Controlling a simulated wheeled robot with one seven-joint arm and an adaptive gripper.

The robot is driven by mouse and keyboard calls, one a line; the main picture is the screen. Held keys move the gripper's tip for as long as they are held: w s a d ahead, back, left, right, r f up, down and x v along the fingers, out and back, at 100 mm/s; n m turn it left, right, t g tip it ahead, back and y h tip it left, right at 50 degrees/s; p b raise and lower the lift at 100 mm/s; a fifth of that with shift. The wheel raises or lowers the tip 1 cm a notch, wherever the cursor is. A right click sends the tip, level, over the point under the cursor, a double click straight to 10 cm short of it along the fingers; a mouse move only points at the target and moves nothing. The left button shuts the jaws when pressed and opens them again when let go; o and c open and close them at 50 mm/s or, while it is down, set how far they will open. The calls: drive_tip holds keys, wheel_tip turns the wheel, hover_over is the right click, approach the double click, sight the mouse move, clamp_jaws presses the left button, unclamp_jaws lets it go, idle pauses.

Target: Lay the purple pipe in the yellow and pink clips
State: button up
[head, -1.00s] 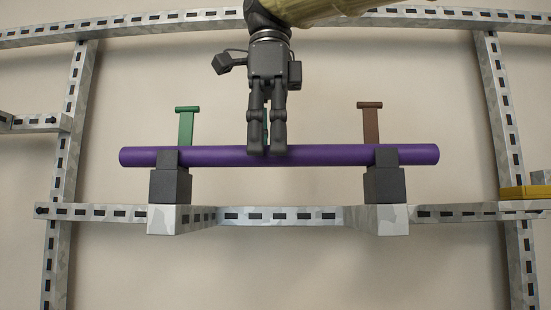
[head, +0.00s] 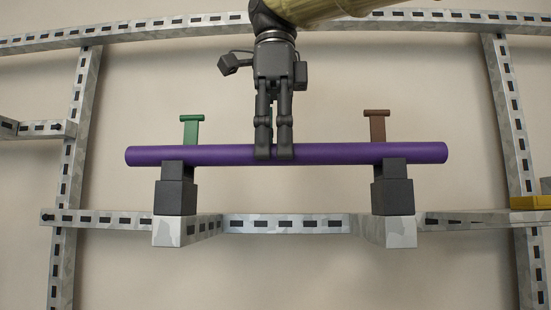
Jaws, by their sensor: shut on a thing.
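The purple pipe (head: 225,155) lies level in front of the wall, crossing just above two dark grey clips. The left clip (head: 175,197) has a green T-shaped handle (head: 190,130) behind the pipe; the right clip (head: 392,196) has a brown one (head: 376,126). The clips' front lips reach only the pipe's lower edge. My gripper (head: 274,154) points down and is shut on the pipe near its middle. No yellow or pink clip is recognisable.
The clips stand on the ends of a grey slotted bracket (head: 285,224). Slotted uprights stand left (head: 72,180) and right (head: 515,130), with a rail (head: 400,17) above. A yellow block (head: 530,202) is cut off at the right edge.

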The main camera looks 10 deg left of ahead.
sight(274, 144)
drive_tip(key=shift+r+p, duration=1.7)
drive_tip(key=shift+r, duration=1.55)
drive_tip(key=shift+s+f, duration=0.15)
drive_tip(key=shift+s, duration=0.3)
drive_tip(key=s+d, duration=0.2)
drive_tip(key=s, duration=2.9)
drive_tip(key=shift+d, duration=0.1)
